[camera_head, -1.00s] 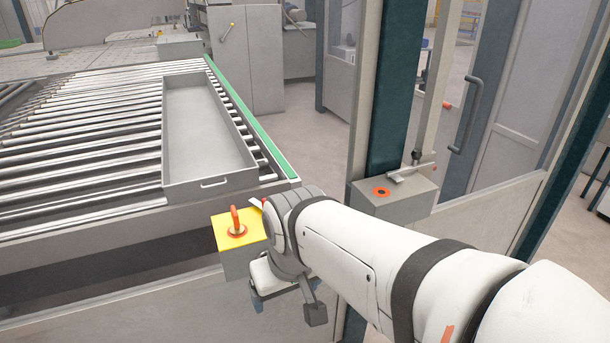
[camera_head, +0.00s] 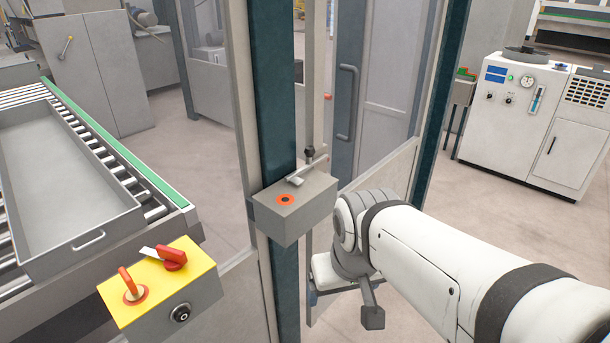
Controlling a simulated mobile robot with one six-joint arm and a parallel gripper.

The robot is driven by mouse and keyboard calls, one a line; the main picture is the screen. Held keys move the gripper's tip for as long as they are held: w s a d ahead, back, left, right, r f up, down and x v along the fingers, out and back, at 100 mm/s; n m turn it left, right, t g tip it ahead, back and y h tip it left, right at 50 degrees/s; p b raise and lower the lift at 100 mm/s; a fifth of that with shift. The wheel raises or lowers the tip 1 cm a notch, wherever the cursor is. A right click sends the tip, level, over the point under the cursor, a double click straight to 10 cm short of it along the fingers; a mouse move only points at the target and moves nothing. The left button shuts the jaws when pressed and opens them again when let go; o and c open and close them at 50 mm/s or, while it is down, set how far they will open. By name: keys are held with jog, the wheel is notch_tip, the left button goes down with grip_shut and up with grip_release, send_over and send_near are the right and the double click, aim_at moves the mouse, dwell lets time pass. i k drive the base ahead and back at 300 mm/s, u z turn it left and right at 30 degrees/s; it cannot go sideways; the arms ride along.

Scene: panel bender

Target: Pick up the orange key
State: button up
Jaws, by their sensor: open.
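The orange key (camera_head: 126,281) stands upright in an orange-ringed socket on the yellow top of a control box (camera_head: 199,268) at the lower left. Beside it on the same top is a red rotary switch (camera_head: 172,258) with a pale tag. My gripper (camera_head: 320,278) is at the end of my white arm, right of the yellow-topped box and well apart from the key. Its jaws are open and it holds nothing that I can see; the fingers are mostly hidden by my wrist.
A grey box (camera_head: 290,217) with an orange-ringed hole (camera_head: 286,199) sits on the dark post, close to my wrist. A roller conveyor (camera_head: 125,178) with a grey tray (camera_head: 85,208) is at the left. A white machine cabinet (camera_head: 515,120) stands at the back right, with open floor before it.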

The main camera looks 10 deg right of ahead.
aim_at(135, 294)
jog(key=u, duration=2.45)
jog(key=k, duration=1.05)
jog(key=z, duration=0.65)
jog(key=i, duration=0.85)
jog(key=u, duration=0.05)
